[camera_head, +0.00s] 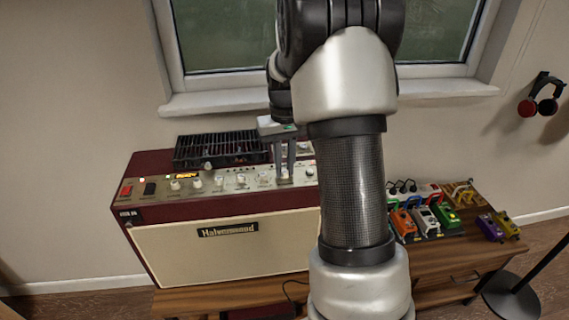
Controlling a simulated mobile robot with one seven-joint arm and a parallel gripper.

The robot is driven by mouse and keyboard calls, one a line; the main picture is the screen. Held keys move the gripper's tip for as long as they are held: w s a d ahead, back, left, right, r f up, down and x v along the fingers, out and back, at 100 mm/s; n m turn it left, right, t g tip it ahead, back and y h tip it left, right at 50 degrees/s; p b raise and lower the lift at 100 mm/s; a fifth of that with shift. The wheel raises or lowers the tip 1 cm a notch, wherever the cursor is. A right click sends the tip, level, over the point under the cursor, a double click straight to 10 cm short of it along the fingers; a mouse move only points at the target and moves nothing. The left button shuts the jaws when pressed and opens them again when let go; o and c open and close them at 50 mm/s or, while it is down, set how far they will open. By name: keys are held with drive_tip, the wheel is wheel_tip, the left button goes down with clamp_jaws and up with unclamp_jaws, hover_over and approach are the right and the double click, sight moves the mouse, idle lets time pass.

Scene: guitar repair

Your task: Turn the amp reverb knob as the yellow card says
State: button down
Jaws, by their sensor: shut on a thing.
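The amp (225,250) is a dark red cabinet with a cream front marked "Halvemaand". A row of pale knobs runs along its top control panel (210,186). My gripper (284,177) points down at the panel's right part, its fingers shut on a knob there. The fingers mostly hide that knob, and its label is too small to read, so I cannot tell its setting or whether it is the reverb knob. I cannot make out a yellow card or any writing on one.
A black grille (222,147) lies on top of the amp behind the panel. My arm covers the amp's right end. Several coloured pedals (444,214) stand on the wooden bench (465,253) at right. Red and black headphones (541,97) hang on the wall. A window is behind.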

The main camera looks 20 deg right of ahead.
sight(285, 171)
drive_tip(key=shift+n, duration=0.6)
drive_tip(key=c, duration=1.7)
unclamp_jaws()
drive_tip(key=shift+o, duration=0.2)
wheel_tip(285, 171, up, 18)
drive_tip(key=p, duration=0.2)
drive_tip(key=shift+f, duration=0.25)
